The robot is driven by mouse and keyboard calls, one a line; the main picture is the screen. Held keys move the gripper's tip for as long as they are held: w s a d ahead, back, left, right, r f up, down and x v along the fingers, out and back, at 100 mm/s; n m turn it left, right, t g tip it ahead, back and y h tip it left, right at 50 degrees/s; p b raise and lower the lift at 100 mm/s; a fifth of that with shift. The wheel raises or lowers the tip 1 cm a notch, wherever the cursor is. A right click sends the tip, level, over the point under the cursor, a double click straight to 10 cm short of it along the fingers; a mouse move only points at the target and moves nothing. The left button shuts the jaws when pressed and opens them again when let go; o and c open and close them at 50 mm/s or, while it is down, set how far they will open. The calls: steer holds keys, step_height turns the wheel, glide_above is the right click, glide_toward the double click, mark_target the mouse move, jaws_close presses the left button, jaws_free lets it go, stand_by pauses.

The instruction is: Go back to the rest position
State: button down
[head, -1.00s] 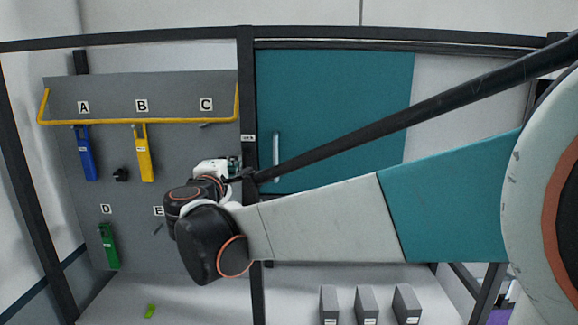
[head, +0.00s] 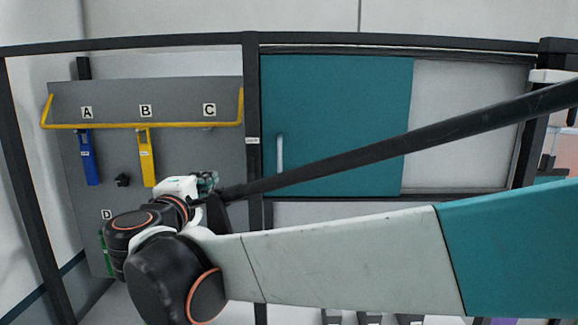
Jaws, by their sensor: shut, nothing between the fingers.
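My arm reaches in from the right across the head view, with its dark elbow joint and wrist low on the left.
A grey board (head: 180,100) with a yellow rail holds a blue tool (head: 87,157), a yellow tool (head: 147,160) and a green tool (head: 103,254), partly hidden. A teal door (head: 335,105) stands right of the post (head: 251,80). Grey blocks (head: 370,318) show at the bottom.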

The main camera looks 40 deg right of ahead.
steer(key=s+d+f+m+g+y+b, duration=0.15)
steer(key=s+f+b, duration=0.3)
steer(key=f, duration=0.45)
steer(key=s+d+f+m+g+y+b, duration=0.1)
steer(key=s+d+f+m+g+b, duration=0.15)
steer(key=f+b, duration=0.45)
steer(key=s+d+f+m+g+y+b, duration=0.1)
steer(key=s+d+f+y+b, duration=0.2)
steer(key=f, duration=0.9)
steer(key=s+a+f+m+y+b, duration=0.2)
steer(key=s+a+f+b, duration=0.1)
steer(key=f, duration=0.5)
steer(key=s+a+f+m+g+y+b, duration=0.1)
steer(key=s+a+f+m+y+b, duration=0.1)
steer(key=s+f+b, duration=0.3)
steer(key=s+a+f+m+y+b, duration=0.2)
steer(key=s+f+b, duration=0.3)
steer(key=f, duration=0.8)
steer(key=shift+a+f+g+b, duration=0.15)
steer(key=shift+a+g+b, duration=0.25)
steer(key=shift+a+b, duration=0.6)
steer(key=shift+s+d, duration=0.1)
steer(key=shift+d, duration=0.05)
